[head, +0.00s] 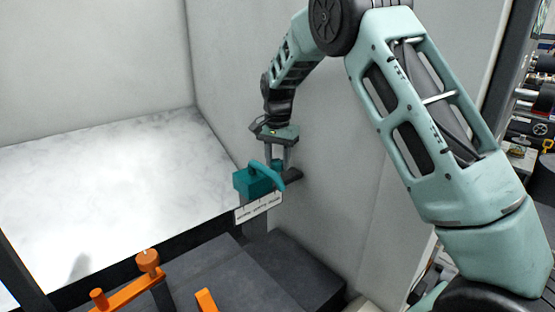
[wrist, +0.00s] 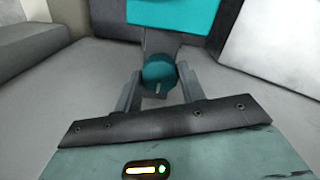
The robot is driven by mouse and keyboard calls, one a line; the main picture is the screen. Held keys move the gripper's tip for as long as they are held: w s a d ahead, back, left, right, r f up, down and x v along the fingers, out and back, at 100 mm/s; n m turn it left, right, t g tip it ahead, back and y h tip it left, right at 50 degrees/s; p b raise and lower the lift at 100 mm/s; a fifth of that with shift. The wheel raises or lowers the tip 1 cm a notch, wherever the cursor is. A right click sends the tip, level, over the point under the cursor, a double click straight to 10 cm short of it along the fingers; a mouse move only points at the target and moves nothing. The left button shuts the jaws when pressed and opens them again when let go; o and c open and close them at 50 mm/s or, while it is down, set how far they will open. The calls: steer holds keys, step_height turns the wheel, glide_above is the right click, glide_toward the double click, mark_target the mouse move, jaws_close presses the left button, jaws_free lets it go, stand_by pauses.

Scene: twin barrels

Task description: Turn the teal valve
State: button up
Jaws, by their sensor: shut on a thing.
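The teal valve (head: 254,183) is at the front edge of the pale marble-like surface, with a boxy body, a curved lever-like bar and a small round knob. My gripper (head: 279,158) points down at it from above, with the knob end between its fingers. In the wrist view the round teal knob (wrist: 158,70) sits between the two grey fingers of my gripper (wrist: 160,88), which is shut on it. A teal block (wrist: 172,12) shows beyond the knob. The fingertips are partly hidden by the valve in the head view.
A white label plate (head: 258,208) is below the valve. An orange handle with a round knob (head: 148,261) stands at the lower left, near another orange piece (head: 206,300). A pale wall (head: 340,150) rises close behind my gripper. The marble-like surface (head: 110,180) is bare.

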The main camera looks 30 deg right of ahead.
mark_target(278, 161)
steer(key=o, duration=1)
steer(key=shift+c, duration=0.2)
steer(key=shift+r, duration=0.1)
step_height(278, 161, up, 17)
steer(key=b, duration=0.3)
steer(key=shift+r+b, duration=0.15)
steer(key=shift+b, duration=0.2)
